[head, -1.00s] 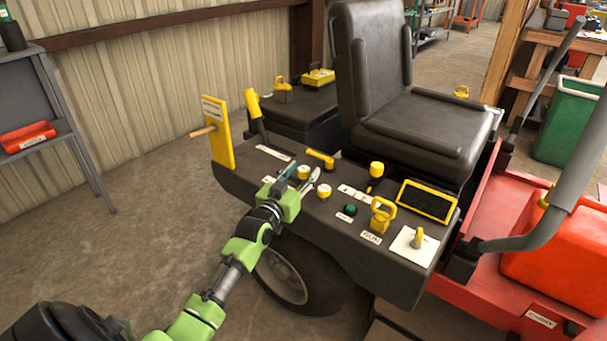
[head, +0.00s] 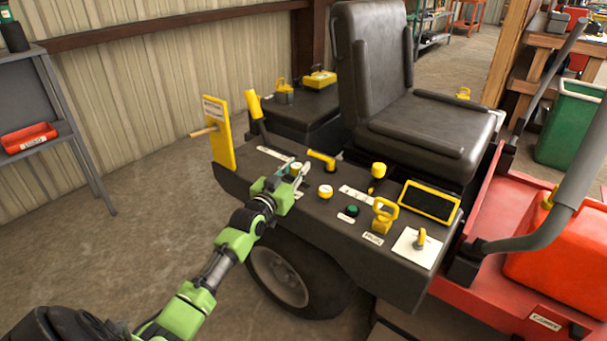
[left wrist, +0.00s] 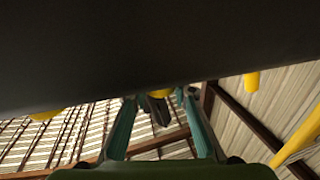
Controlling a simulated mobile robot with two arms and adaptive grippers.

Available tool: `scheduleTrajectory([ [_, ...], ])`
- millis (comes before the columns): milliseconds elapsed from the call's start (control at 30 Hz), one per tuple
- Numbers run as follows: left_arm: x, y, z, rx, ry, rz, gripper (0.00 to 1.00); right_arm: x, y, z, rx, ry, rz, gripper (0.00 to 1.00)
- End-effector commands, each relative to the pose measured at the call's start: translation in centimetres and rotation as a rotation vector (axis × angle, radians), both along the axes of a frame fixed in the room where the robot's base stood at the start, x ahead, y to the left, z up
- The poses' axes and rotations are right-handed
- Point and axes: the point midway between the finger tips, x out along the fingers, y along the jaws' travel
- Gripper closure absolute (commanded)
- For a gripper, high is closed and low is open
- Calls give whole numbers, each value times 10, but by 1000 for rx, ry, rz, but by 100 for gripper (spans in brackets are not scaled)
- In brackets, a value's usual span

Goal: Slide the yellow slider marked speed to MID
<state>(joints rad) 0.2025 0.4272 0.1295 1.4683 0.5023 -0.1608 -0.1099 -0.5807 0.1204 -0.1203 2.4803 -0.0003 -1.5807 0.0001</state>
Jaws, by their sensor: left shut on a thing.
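My left gripper (head: 291,177) is over the near-left part of the dark control console, shut on a small yellow control with a pale top (head: 297,168). The fingers hide much of this control. In the left wrist view the teal fingers (left wrist: 160,100) stand apart, with a bit of yellow (left wrist: 160,93) between their tips. The console labels are too small to read, so I cannot tell which yellow control is marked speed, nor where MID lies. A similar yellow control with a pale top (head: 326,192) stands just right of the gripper. My right gripper is out of view.
On the console (head: 340,230) stand a yellow lever (head: 321,160), a yellow knob (head: 377,170), a green button (head: 351,210), a yellow handle (head: 384,215) and a yellow-framed screen (head: 429,200). A yellow upright panel (head: 221,130) rises at its left end. The seat (head: 420,125) is behind.

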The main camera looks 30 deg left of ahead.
Motion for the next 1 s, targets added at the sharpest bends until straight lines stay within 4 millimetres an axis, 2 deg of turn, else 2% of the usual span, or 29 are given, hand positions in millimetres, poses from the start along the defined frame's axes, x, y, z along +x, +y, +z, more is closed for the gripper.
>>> scheduleTrajectory([
  [133,1,14,-2,1,1,2,100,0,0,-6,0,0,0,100],
  [433,1,16,-1,-1,2,2,100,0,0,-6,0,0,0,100],
  [467,1,16,-1,-1,2,2,73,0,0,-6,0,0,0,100],
  [500,1,16,-1,-1,2,2,63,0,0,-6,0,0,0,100],
  [533,1,16,-1,-1,2,2,58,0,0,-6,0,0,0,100],
  [867,0,15,0,-1,1,2,58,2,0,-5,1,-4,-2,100],
  [1000,-8,14,-1,-1,1,1,58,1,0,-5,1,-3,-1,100],
])
